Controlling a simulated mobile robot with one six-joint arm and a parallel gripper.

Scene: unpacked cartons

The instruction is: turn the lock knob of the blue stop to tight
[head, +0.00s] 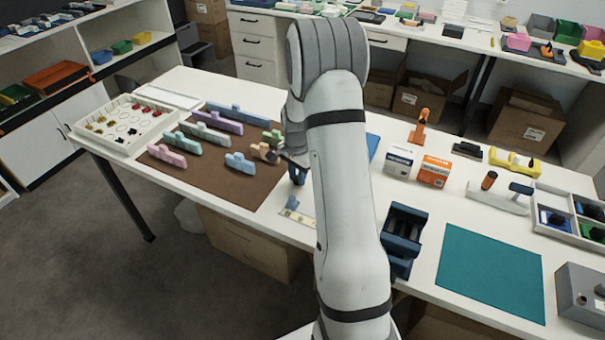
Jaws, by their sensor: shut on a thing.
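My gripper (292,161) is beyond the bend of my arm, over the right edge of the brown mat, and largely hidden by my wrist. It is shut on a small dark blue piece (298,176) just below it. A small light blue stop (292,203) sits nearer, at the left end of a pale strip with markings (297,216). The right part of the strip is hidden behind my arm. I cannot make out the lock knob or its angle, nor whether the dark blue piece belongs to the stop.
The brown mat (215,178) holds several pastel blocks. A white tray (100,121) stands at the left. Right of my arm are a dark blue holder (404,228), two small boxes (433,171) and a teal mat (490,272). White tabletop lies clear between them.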

